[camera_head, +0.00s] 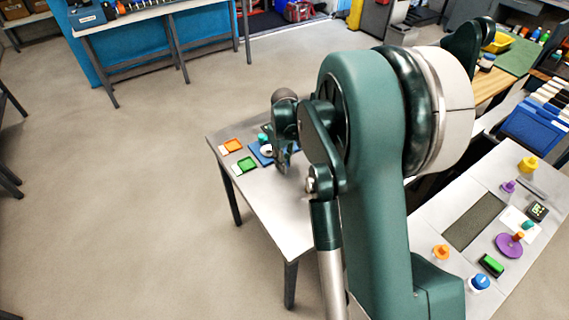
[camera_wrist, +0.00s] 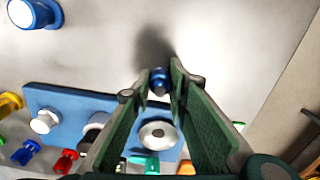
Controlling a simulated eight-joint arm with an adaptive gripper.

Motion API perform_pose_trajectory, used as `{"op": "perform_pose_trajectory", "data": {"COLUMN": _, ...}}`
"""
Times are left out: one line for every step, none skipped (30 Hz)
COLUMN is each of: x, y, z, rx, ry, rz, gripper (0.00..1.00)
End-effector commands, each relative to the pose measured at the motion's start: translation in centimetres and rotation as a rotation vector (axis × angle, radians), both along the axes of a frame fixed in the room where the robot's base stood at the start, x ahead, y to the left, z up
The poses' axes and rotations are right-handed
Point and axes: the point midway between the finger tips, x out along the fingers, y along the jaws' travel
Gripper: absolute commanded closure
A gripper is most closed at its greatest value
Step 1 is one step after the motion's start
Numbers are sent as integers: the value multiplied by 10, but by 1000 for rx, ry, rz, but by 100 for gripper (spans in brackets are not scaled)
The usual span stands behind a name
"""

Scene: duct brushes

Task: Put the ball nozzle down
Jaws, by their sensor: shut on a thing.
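My gripper (camera_wrist: 160,84) is shut on the ball nozzle, and its fingers point away from the wrist camera over the grey table top. The ball nozzle (camera_wrist: 159,82) shows only as a small, dark blue rounded piece between the fingertips; the rest of it is hidden. A dark shadow lies on the table just beyond the fingertips. In the head view my gripper (camera_head: 283,163) is above the small table, partly covered by my arm, and the nozzle cannot be made out there.
A blue board (camera_wrist: 70,101) lies beside the fingers, carrying a white-topped piece (camera_wrist: 45,121) and a grey disc (camera_wrist: 157,133). A blue piece with a white end (camera_wrist: 35,12) stands apart.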

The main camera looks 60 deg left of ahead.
Motion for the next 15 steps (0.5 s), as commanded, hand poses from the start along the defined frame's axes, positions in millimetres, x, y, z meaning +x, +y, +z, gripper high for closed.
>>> {"op": "perform_pose_trajectory", "data": {"x": 0, "y": 0, "z": 0, "rx": 0, "ry": 0, "rz": 0, "gripper": 95}}
{"op": "perform_pose_trajectory", "data": {"x": 0, "y": 0, "z": 0, "rx": 0, "ry": 0, "rz": 0, "gripper": 95}}
{"op": "perform_pose_trajectory", "data": {"x": 0, "y": 0, "z": 0, "rx": 0, "ry": 0, "rz": 0, "gripper": 95}}
{"op": "perform_pose_trajectory", "data": {"x": 0, "y": 0, "z": 0, "rx": 0, "ry": 0, "rz": 0, "gripper": 95}}
{"op": "perform_pose_trajectory", "data": {"x": 0, "y": 0, "z": -1, "rx": 0, "ry": 0, "rz": 0, "gripper": 95}}
{"op": "perform_pose_trajectory", "data": {"x": 0, "y": 0, "z": -2, "rx": 0, "ry": 0, "rz": 0, "gripper": 95}}
{"op": "perform_pose_trajectory", "data": {"x": 0, "y": 0, "z": -2, "rx": 0, "ry": 0, "rz": 0, "gripper": 95}}
{"op": "perform_pose_trajectory", "data": {"x": 0, "y": 0, "z": -3, "rx": 0, "ry": 0, "rz": 0, "gripper": 95}}
{"op": "perform_pose_trajectory", "data": {"x": 0, "y": 0, "z": -4, "rx": 0, "ry": 0, "rz": 0, "gripper": 81}}
{"op": "perform_pose_trajectory", "data": {"x": 0, "y": 0, "z": -3, "rx": 0, "ry": 0, "rz": 0, "gripper": 78}}
{"op": "perform_pose_trajectory", "data": {"x": 0, "y": 0, "z": -3, "rx": 0, "ry": 0, "rz": 0, "gripper": 74}}
{"op": "perform_pose_trajectory", "data": {"x": 0, "y": 0, "z": -3, "rx": 0, "ry": 0, "rz": 0, "gripper": 68}}
{"op": "perform_pose_trajectory", "data": {"x": 0, "y": 0, "z": -3, "rx": 0, "ry": 0, "rz": 0, "gripper": 68}}
{"op": "perform_pose_trajectory", "data": {"x": 0, "y": 0, "z": -3, "rx": 0, "ry": 0, "rz": 0, "gripper": 68}}
{"op": "perform_pose_trajectory", "data": {"x": 0, "y": 0, "z": -3, "rx": 0, "ry": 0, "rz": 0, "gripper": 68}}
